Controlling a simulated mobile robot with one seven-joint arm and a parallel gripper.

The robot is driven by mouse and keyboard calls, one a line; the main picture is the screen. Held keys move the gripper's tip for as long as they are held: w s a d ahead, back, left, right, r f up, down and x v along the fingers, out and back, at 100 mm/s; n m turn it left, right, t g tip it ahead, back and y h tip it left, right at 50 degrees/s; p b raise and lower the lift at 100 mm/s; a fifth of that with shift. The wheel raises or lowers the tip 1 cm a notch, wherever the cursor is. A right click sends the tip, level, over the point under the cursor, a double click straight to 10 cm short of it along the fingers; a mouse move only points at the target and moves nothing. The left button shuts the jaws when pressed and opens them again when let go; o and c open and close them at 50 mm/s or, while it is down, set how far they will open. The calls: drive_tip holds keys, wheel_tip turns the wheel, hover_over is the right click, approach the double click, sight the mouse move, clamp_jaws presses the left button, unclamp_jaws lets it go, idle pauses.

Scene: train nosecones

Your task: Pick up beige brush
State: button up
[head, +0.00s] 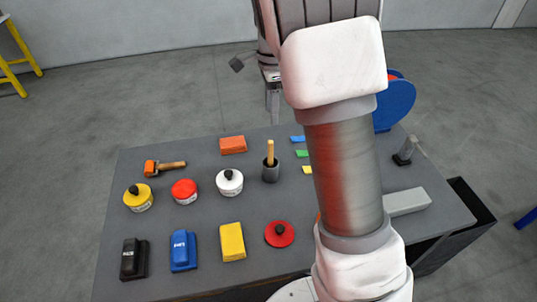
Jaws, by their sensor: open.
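A beige stick-like handle (270,152), which looks like the beige brush, stands upright in a dark grey cup (270,172) near the middle of the table. Its lower end is hidden inside the cup. My gripper (273,98) shows only in part behind my arm, above and beyond the table's far edge. It is open, apart from the handle, and nothing shows between its fingers.
Blue (183,250) and yellow (232,242) blocks lie nearer.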

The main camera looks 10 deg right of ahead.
sight(271, 141)
wheel_tip(271, 141, down, 11)
drive_tip(key=shift+s+r, duration=0.1)
drive_tip(key=shift+s+a+f+p, duration=0.15)
drive_tip(key=shift+f+p, duration=0.45)
drive_tip(key=shift+f, duration=2.15)
clamp_jaws()
